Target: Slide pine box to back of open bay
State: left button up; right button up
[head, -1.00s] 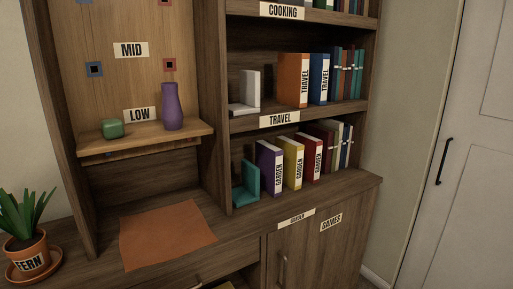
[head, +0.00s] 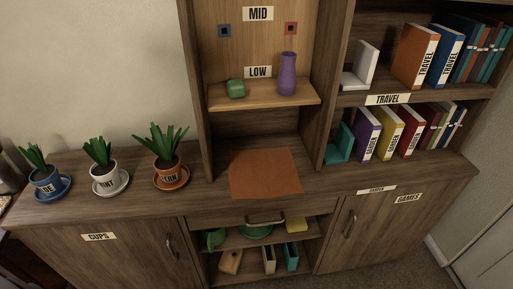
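The open bay (head: 300,239) is in the lower middle of the cabinet in the head view, below a drawer and split by a shelf. A light wooden block-like thing (head: 231,260), which looks like the pine box, stands on the bay's lower level at the left. It appears tilted or angled, with a dark spot on its face. How deep it sits is hard to tell. Neither of my grippers is in view.
A white bookend-like piece (head: 269,259) and a teal one (head: 291,256) stand right of the wooden thing. Closed doors flank the bay.

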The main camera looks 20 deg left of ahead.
aim_at(233, 271)
jog(key=k+l+u, duration=0.1)
jog(key=u, duration=0.85)
jog(key=k+j, duration=0.05)
